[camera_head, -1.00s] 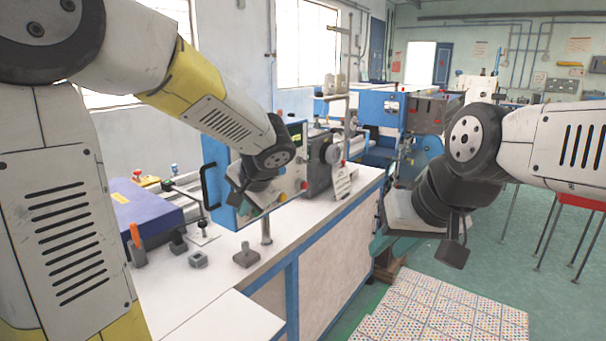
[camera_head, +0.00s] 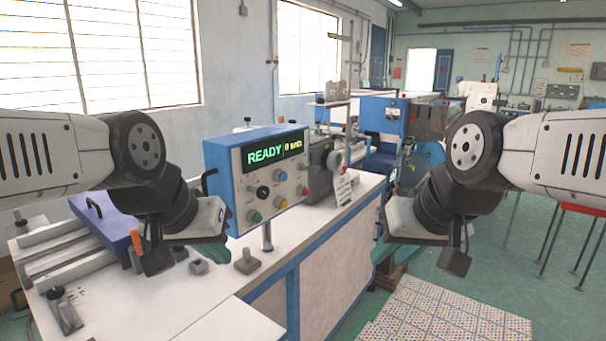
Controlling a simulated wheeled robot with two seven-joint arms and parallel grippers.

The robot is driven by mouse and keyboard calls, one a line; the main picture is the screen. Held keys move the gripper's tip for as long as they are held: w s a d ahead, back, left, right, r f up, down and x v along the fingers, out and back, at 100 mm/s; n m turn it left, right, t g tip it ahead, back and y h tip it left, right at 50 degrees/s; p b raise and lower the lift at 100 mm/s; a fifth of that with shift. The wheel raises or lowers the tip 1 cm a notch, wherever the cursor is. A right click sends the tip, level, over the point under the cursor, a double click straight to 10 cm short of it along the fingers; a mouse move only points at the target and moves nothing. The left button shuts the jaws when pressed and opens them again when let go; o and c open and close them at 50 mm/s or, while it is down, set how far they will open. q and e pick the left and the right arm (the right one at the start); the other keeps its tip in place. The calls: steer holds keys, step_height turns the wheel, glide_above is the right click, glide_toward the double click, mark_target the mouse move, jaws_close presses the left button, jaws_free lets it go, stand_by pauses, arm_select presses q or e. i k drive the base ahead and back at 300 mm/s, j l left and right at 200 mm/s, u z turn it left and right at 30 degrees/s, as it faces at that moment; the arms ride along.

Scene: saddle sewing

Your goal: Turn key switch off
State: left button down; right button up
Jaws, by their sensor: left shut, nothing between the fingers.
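The control box (camera_head: 258,180) stands on a post over the white bench, its front face in plain view. Its display (camera_head: 274,150) is lit and reads "READY" in green, with a smaller yellow readout starting with 0. Below it are coloured buttons and a dark round knob or switch (camera_head: 263,192); I cannot tell for sure which control is the key switch. My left gripper (camera_head: 214,250) is shut and empty, left of and below the box's face, apart from the controls. My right gripper (camera_head: 380,250) hangs right of the bench; its fingers are too unclear to read.
The white bench top (camera_head: 215,300) has free room in front. A blue-purple block (camera_head: 108,222), an orange-handled tool (camera_head: 136,240) and small grey fixtures (camera_head: 247,262) are on it. A grey machine (camera_head: 322,170) stands right behind the box.

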mark_target(314, 170)
steer(key=i+l+u, duration=0.25)
steer(key=l, duration=0.3)
steer(key=i+l+u, duration=0.3)
steer(key=l, duration=0.35)
steer(key=i+l+u, duration=0.1)
steer(key=l, duration=0.25)
steer(key=i+l+u, duration=0.15)
steer(key=l, duration=0.25)
steer(key=i, duration=0.1)
